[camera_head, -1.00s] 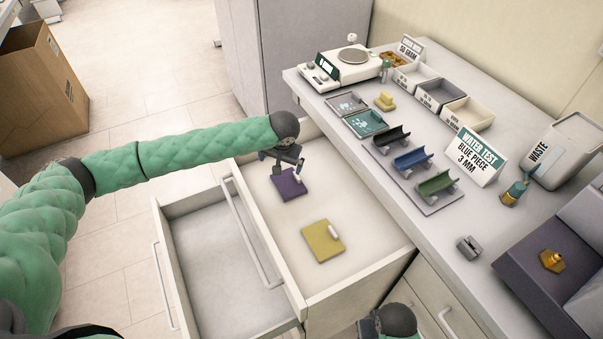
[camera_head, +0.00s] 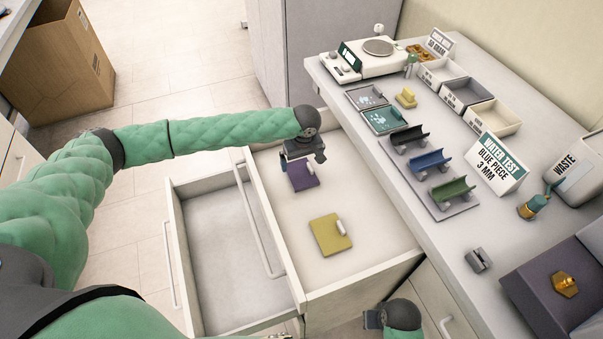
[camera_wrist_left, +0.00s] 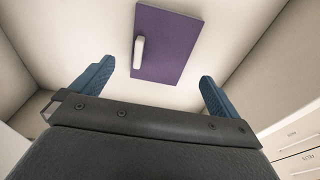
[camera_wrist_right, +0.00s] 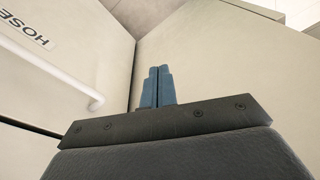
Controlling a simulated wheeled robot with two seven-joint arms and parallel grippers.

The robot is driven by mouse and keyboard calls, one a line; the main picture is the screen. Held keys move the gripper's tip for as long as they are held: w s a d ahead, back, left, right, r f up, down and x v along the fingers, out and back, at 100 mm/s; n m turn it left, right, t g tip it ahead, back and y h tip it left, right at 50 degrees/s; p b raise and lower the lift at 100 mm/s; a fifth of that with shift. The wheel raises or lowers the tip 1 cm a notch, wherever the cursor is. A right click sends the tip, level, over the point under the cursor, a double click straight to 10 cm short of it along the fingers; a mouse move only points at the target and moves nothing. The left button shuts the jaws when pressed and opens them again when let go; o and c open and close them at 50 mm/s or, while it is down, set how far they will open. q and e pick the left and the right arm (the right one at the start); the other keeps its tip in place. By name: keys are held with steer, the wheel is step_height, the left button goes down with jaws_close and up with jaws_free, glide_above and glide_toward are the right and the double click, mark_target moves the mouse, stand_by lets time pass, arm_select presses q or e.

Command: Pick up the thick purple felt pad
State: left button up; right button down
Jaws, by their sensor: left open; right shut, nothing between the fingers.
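The purple felt pad (camera_head: 304,177) lies on the floor of the open upper drawer, towards its far end. It also shows in the left wrist view (camera_wrist_left: 172,45), flat, with a white handle (camera_wrist_left: 139,52) on its top. My left gripper (camera_wrist_left: 152,88) is open and empty. In the head view my left gripper (camera_head: 304,162) is over the pad and hides part of it. The pad lies beyond the fingertips in the left wrist view, apart from them. My right gripper (camera_wrist_right: 157,86) is shut and empty, low in front of a cabinet face.
A yellow pad (camera_head: 328,236) with a white handle lies nearer in the same drawer. An empty drawer (camera_head: 222,260) is open to the left. The counter on the right holds a scale (camera_head: 372,55), bins, coloured cradles (camera_head: 428,165), a water test sign (camera_head: 494,163) and a waste bin (camera_head: 577,172).

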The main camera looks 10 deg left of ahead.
mark_target(301, 172)
arm_select(q)
step_height(301, 172, down, 4)
steer(key=shift+w+a+f+p, duration=0.15)
steer(key=shift+p, duration=0.7)
steer(key=shift+f, duration=0.6)
arm_select(e)
step_height(301, 172, down, 8)
steer(key=shift+s+d, duration=0.3)
steer(key=shift+f, duration=0.1)
arm_select(q)
steer(key=c, duration=0.9)
